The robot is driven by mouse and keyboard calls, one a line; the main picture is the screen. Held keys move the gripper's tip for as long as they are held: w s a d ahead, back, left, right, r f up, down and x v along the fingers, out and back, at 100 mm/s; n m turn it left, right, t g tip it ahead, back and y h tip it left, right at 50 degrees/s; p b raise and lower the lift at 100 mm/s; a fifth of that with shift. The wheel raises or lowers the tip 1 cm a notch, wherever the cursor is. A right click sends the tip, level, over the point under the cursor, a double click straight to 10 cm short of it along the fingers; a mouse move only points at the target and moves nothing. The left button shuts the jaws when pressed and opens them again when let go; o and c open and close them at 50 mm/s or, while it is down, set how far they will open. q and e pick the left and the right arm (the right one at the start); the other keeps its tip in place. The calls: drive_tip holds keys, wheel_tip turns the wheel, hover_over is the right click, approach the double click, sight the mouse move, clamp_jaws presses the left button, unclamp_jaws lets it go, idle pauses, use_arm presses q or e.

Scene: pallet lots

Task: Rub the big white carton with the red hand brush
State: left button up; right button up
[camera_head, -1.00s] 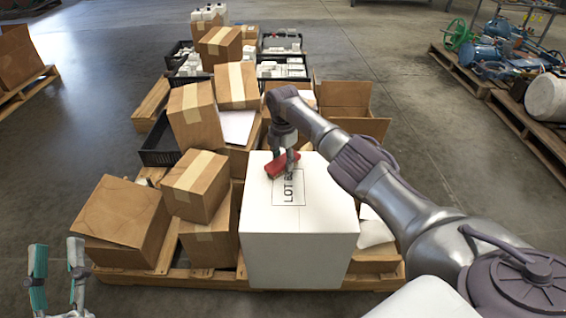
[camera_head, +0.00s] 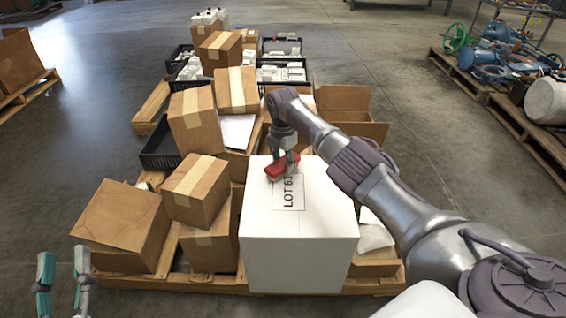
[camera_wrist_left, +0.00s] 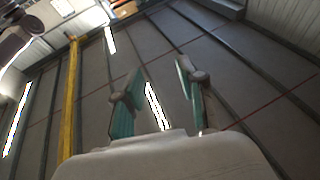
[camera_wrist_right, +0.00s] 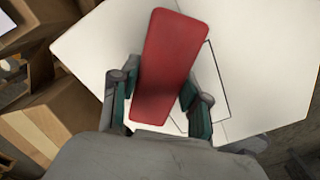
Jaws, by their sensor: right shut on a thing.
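The big white carton (camera_head: 300,240) stands at the front of the pallet, with a "LOT" label on its top. The red hand brush (camera_head: 282,168) is on the carton's top near its far left part, at the label's upper edge. My right gripper (camera_head: 285,155) is shut on the brush from above. In the right wrist view the red brush (camera_wrist_right: 166,65) lies between the two fingers, over the white top (camera_wrist_right: 265,60). Whether the bristles touch the carton is hidden. My left gripper (camera_head: 63,275) is open and empty at the lower left, apart from the pallet.
Brown cartons (camera_head: 120,225) crowd the pallet left of the white carton, some stacked and tilted. An open brown box (camera_head: 350,110) stands behind to the right. Black crates (camera_head: 160,145) are further back. A pallet with machine parts (camera_head: 500,60) is at the right. Floor between is clear.

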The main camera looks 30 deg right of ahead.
drive_tip(key=shift+r+p, duration=0.4)
drive_tip(key=shift+r, duration=0.1)
drive_tip(key=shift+r+p, duration=1.2)
drive_tip(key=shift+r, duration=0.15)
drive_tip(key=shift+r+p, duration=0.55)
drive_tip(key=shift+p, duration=0.2)
use_arm(q)
drive_tip(key=s+a+f+g+y, duration=0.2)
drive_tip(key=f+g, duration=0.4)
drive_tip(key=f, duration=0.3)
drive_tip(key=s+a+f+g+y, duration=0.2)
drive_tip(key=s+f+g, duration=0.3)
drive_tip(key=f+g, duration=0.2)
drive_tip(key=shift+s+a+f+n+y, duration=0.3)
drive_tip(key=shift+a+f, duration=0.1)
drive_tip(key=shift+f, duration=0.85)
use_arm(e)
drive_tip(key=shift+r, duration=0.15)
